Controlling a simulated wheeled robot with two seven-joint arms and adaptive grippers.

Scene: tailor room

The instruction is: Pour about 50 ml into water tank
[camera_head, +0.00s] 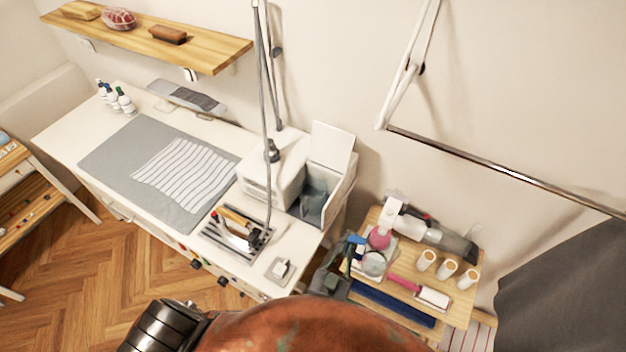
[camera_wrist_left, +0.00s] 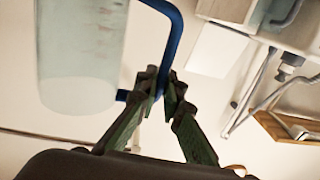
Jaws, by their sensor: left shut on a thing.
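The water tank (camera_head: 313,203) is a see-through box at the right end of the white table, beside the white iron station (camera_head: 272,170). Its white lid (camera_head: 331,147) stands up. My left gripper (camera_wrist_left: 162,88) is shut on the blue handle (camera_wrist_left: 178,38) of a clear measuring jug (camera_wrist_left: 80,50) with red marks. In the head view the left gripper (camera_head: 338,270) and the jug (camera_head: 373,262) are to the right of and below the tank, apart from it, over the side table area. The liquid level in the jug cannot be told. My right gripper is not in view.
An iron (camera_head: 236,232) rests on a striped pad on the white table (camera_head: 60,135). A wooden side table (camera_head: 462,308) at the right holds white spools (camera_head: 448,267), a lint roller (camera_head: 430,296) and a handheld device (camera_head: 435,232). A thin pole (camera_head: 264,90) rises near the iron station.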

